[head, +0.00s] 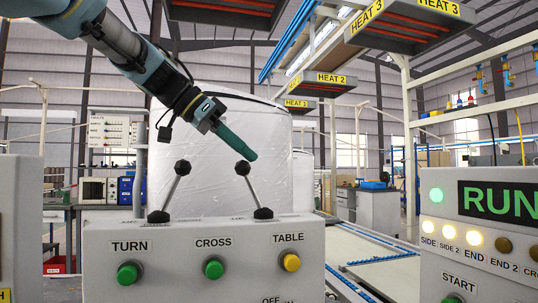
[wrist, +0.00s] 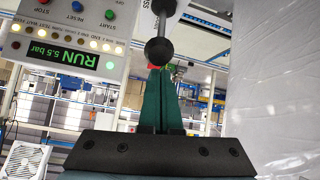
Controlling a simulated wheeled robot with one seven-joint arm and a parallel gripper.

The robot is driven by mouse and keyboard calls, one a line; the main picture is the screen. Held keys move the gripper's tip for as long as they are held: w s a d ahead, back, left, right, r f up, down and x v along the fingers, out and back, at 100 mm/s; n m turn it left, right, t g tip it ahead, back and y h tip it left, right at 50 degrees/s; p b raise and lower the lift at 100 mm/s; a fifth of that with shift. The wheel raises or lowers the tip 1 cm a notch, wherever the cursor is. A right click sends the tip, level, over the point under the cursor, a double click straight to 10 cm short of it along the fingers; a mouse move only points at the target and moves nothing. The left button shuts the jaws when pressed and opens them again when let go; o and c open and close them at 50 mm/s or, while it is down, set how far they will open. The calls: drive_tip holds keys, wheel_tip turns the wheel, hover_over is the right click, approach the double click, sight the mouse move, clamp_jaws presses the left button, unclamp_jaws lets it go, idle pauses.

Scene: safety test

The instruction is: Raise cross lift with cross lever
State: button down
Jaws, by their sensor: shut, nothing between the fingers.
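A grey control box (head: 200,255) fills the front of the head view. Two black-knobbed levers stand on its top: the left lever (head: 172,190) tilts rightward and the right lever (head: 252,190) tilts leftward. Labels on the top are too edge-on to read. My gripper (head: 251,155), with teal fingers, is shut and empty, its tips just above the right lever's knob. In the wrist view, a black lever knob (wrist: 159,51) is straight ahead of the fingertips (wrist: 159,72); contact cannot be told. Part of a label, apparently ending "SS", shows beside that lever. The cross lift is not identifiable.
TURN, CROSS (head: 213,269) and TABLE buttons are on the box front. A panel (head: 480,225) at right reads RUN; the wrist view shows it reading 5.5 bar. A white wrapped block (head: 215,150) stands behind the levers. Heater units (head: 335,83) hang above.

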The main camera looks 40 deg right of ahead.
wheel_tip(320, 180, up, 3)
drive_tip(key=d+p, duration=0.2)
drive_tip(key=d, duration=0.1)
drive_tip(key=a+f+b+v, duration=0.1)
drive_tip(key=v, duration=0.8)
drive_tip(key=shift+a+b, duration=0.35)
drive_tip(key=shift+s, duration=0.1)
